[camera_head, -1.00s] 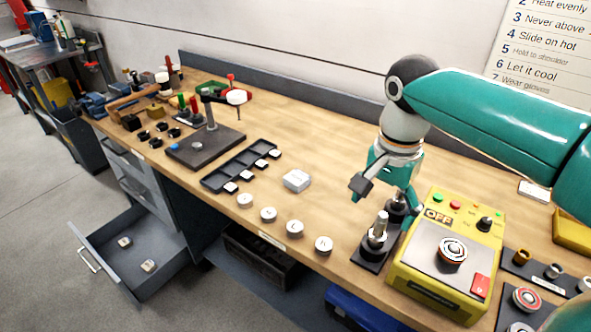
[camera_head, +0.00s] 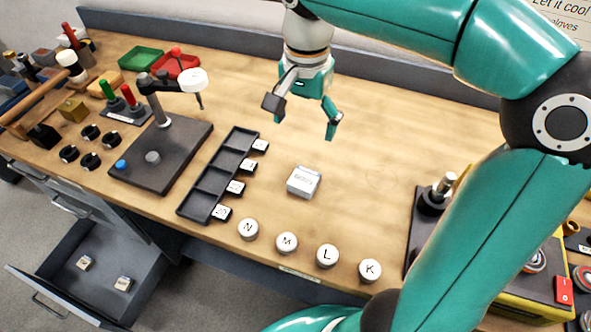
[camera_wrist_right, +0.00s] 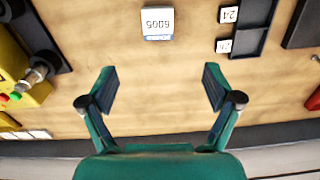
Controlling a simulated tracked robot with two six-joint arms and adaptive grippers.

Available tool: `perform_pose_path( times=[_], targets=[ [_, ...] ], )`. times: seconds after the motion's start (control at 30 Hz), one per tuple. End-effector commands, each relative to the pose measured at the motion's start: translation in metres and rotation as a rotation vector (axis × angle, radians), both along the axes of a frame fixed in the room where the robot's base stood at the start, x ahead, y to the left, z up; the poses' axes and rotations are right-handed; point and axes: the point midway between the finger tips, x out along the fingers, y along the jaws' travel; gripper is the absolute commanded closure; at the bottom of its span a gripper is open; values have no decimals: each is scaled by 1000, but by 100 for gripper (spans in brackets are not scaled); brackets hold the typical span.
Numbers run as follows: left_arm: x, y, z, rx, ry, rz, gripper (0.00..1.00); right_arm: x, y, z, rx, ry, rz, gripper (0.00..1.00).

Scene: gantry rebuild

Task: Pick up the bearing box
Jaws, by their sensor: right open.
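The bearing box is a small white box (camera_head: 303,181) lying on the bench, right of the black divided tray. In the right wrist view the box (camera_wrist_right: 157,22) is at the top, with an upside-down label that seems to read 6005 and a blue strip. My right gripper (camera_head: 302,118) is open and empty above the bench, behind the box and apart from it. In its wrist view the two fingers of the gripper (camera_wrist_right: 160,82) are spread wide with bare wood between them. My left gripper is not in view.
The black divided tray (camera_head: 212,181) has small numbered boxes along its side. Round lettered pots (camera_head: 287,243) line the front edge. A stand on a dark plate (camera_head: 180,170) is at left; a black-based post (camera_head: 436,195) and yellow machine are at right. An open drawer (camera_head: 60,262) juts out below.

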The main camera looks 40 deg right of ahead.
Motion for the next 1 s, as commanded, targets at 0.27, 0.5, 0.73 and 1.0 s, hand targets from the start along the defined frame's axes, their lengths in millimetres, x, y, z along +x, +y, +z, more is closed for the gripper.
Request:
perform_pose_path(
  times=[0.27, 0.5, 0.73, 1.0],
  targets=[
    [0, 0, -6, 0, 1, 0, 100, -6, -4, -56, 1, 7, -16, 10],
    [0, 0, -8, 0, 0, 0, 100, -5, -6, -98, -1, 5, -18, 10],
    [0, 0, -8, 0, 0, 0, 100, -5, -5, -112, 0, 3, -18, 10],
    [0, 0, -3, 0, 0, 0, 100, -6, -5, -147, 1, 7, -19, 10]
  ],
)
